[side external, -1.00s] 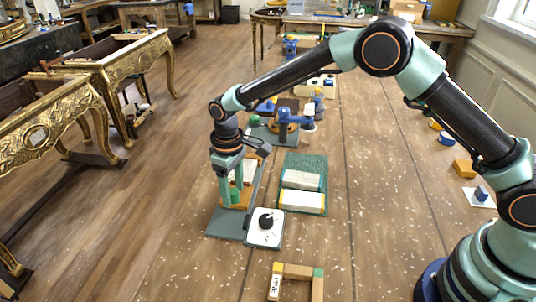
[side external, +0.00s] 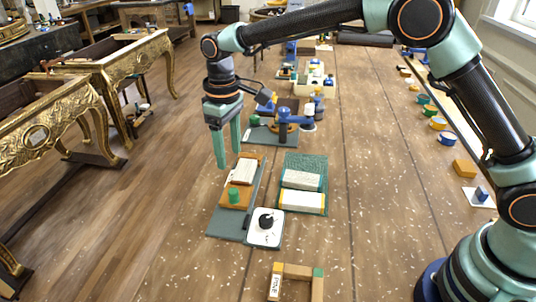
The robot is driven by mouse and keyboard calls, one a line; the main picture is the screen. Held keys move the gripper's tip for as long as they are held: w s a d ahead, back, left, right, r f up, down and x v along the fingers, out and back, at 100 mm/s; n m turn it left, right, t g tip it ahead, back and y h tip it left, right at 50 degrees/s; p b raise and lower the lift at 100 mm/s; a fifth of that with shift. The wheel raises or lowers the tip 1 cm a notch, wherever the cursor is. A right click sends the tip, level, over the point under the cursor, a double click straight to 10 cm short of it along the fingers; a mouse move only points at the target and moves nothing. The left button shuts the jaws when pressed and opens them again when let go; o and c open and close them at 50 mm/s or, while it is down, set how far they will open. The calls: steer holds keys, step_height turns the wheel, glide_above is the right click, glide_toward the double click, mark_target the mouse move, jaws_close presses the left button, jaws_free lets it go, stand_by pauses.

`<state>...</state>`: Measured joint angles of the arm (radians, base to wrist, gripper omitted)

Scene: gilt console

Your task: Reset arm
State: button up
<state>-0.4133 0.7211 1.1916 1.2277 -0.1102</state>
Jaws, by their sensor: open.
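My gripper (side external: 228,158) is open and empty, its two green fingers pointing down. It hangs above the left edge of the bench, apart from the things below. Under it and slightly right, a grey board (side external: 226,222) carries an orange-brown wooden block (side external: 240,207) with a green cylinder (side external: 233,195) and a pale block (side external: 243,171) on it. My arm reaches from the right across the top of the view.
A green mat (side external: 303,162) holds two pale blocks. A white plate with a black knob (side external: 266,221) sits at the grey board's front corner. A wooden frame (side external: 297,271) lies nearer. A blue clamp-like fixture (side external: 285,125) stands behind. The middle right of the bench is clear.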

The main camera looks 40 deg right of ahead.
steer(key=shift+r, duration=0.25)
steer(key=s+d+r+m+t, duration=0.25)
steer(key=s+d+r, duration=0.35)
steer(key=d+r, duration=0.45)
steer(key=s+d+f+m+t, duration=0.1)
steer(key=s+d+m+t, duration=0.2)
steer(key=s+d, duration=0.7)
steer(key=s, duration=0.3)
steer(key=shift+d, duration=0.2)
steer(key=shift+s+m, duration=0.1)
steer(key=shift+m, duration=0.15)
